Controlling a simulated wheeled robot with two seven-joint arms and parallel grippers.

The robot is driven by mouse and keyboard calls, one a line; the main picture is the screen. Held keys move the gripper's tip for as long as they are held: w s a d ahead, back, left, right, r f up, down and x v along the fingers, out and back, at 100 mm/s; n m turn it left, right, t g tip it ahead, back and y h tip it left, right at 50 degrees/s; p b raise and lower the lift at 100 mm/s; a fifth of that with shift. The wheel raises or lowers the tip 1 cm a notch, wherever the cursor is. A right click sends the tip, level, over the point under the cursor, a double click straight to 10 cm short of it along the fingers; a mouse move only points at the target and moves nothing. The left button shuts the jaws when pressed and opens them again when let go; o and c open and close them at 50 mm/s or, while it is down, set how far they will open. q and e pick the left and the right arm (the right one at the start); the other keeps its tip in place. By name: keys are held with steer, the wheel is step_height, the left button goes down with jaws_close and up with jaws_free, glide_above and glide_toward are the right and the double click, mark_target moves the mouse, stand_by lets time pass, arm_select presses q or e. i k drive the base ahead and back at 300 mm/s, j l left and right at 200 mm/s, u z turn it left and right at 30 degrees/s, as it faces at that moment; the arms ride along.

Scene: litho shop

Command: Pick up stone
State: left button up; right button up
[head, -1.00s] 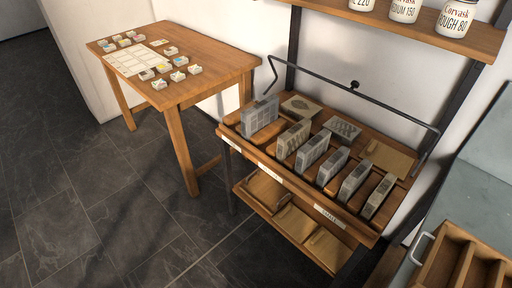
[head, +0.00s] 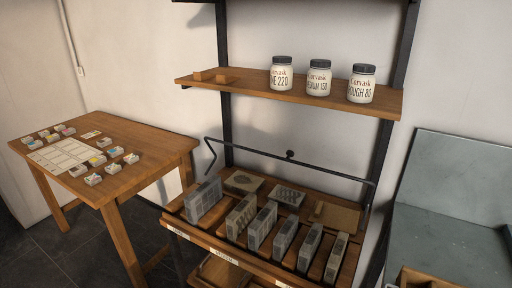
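Several grey stone slabs stand upright on edge in a row in a wooden rack. The leftmost stone (head: 203,200) is the largest looking. To its right stand another stone (head: 241,216), a stone (head: 262,226) near the middle, and narrower ones, down to the rightmost stone (head: 336,258). Two flat patterned pieces (head: 243,181) and (head: 287,195) lie behind the row; I cannot tell whether they are stones. Neither of my grippers shows in the head view.
The rack (head: 180,226) has a black rail (head: 290,157) above its back. A shelf (head: 240,89) with three labelled jars (head: 319,77) hangs over it. A wooden table (head: 150,143) with a card and small trays stands left. A grey-green surface (head: 440,245) is at right.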

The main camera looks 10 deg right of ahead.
mark_target(259, 229)
steer(key=i+j+z, duration=0.6)
steer(key=i+z, duration=0.15)
steer(key=i, duration=0.3)
steer(key=i+j+z, duration=0.2)
steer(key=i, duration=0.3)
steer(key=k+l, duration=0.2)
steer(key=k, duration=0.15)
